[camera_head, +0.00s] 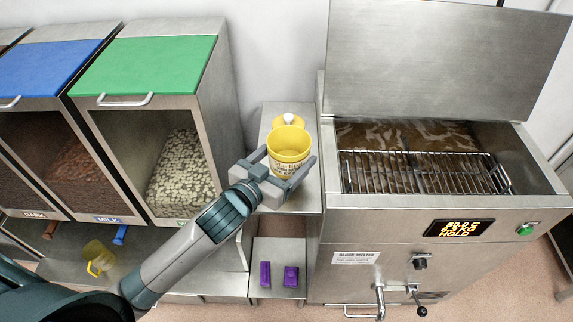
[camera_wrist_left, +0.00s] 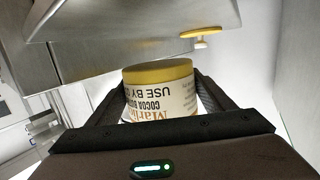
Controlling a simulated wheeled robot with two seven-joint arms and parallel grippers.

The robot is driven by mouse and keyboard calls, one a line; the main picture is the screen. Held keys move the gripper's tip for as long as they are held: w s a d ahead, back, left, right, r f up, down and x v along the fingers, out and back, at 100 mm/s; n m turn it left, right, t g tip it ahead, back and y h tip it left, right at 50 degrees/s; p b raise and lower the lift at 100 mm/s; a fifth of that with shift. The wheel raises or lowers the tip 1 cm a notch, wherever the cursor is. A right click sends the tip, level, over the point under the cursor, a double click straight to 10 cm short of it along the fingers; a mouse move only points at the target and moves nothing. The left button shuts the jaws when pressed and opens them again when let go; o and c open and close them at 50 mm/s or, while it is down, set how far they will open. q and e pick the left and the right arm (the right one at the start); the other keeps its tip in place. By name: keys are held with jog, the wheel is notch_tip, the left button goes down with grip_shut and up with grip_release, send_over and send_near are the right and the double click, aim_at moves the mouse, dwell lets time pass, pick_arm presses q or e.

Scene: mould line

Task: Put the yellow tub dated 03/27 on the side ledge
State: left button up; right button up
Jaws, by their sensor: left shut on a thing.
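A yellow tub (camera_head: 289,150) with a pale printed label is held in my left gripper (camera_head: 290,172), whose fingers are on either side of it. The tub looks upright and open-topped in the head view, over the steel side ledge (camera_head: 301,202); I cannot tell whether it touches the ledge. In the left wrist view the tub (camera_wrist_left: 160,90) sits between the fingers, its label upside down, reading "COCOA BU" and "USE BY"; the date runs out of sight. My right gripper is not in view.
A yellow and white item (camera_head: 289,119) stands behind the tub on the ledge. A block melter (camera_head: 425,225) with a wire rack is at the right. Bins with green (camera_head: 150,66) and blue lids are at the left. Purple blocks (camera_head: 291,276) lie on a lower shelf. A yellow jug (camera_head: 98,258) is at the lower left.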

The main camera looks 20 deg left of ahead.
pick_arm(q)
jog(key=shift+a+f, duration=0.15)
jog(key=shift+a, duration=0.1)
jog(key=shift+f, duration=0.3)
notch_tip(320, 180, down, 3)
jog(key=shift+f, duration=0.15)
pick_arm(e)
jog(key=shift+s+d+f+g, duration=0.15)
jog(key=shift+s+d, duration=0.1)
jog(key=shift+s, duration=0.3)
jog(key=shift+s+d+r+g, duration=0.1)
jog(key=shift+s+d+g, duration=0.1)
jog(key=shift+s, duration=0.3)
pick_arm(q)
jog(key=shift+f, duration=0.15)
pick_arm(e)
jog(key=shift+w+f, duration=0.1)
